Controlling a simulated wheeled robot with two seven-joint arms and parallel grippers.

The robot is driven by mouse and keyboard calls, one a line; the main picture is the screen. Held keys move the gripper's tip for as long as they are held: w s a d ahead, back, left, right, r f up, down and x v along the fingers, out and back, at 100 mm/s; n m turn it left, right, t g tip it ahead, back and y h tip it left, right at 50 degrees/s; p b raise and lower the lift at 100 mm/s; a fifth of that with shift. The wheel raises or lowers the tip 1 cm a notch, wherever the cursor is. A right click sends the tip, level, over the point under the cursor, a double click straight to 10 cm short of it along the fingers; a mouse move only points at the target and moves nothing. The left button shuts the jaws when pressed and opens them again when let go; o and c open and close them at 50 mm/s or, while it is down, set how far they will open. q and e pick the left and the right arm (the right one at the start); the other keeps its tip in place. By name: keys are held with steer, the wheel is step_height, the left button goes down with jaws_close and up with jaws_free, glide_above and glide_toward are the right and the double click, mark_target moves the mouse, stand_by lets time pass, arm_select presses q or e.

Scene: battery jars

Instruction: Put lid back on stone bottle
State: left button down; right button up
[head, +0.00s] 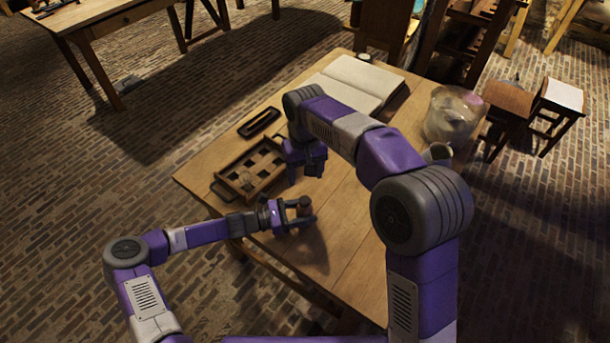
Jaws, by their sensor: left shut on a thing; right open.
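My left gripper (304,214) is low over the front part of the wooden table and shut on a small brown rounded object (305,202). The object is small and dark in this view, so I cannot tell whether it is the stone bottle or its lid. My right gripper (314,170) points down over the table just behind the left one. It is open, with nothing seen in it. I cannot make out a separate lid or bottle; my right arm hides part of the table.
A wooden tray with square compartments (222,191) lies left of the grippers, with a dark narrow tray (258,123) behind it. An open book (362,76) lies at the back. A large glass jar (450,112) and a grey vessel (437,153) stand at the right. The table's front is clear.

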arm_select(q)
steer(key=shift+c, duration=1.4)
jaws_free()
steer(key=p+v, duration=0.1)
steer(key=v, duration=0.6)
steer(key=shift+s+a, duration=0.1)
steer(key=shift+a, duration=0.2)
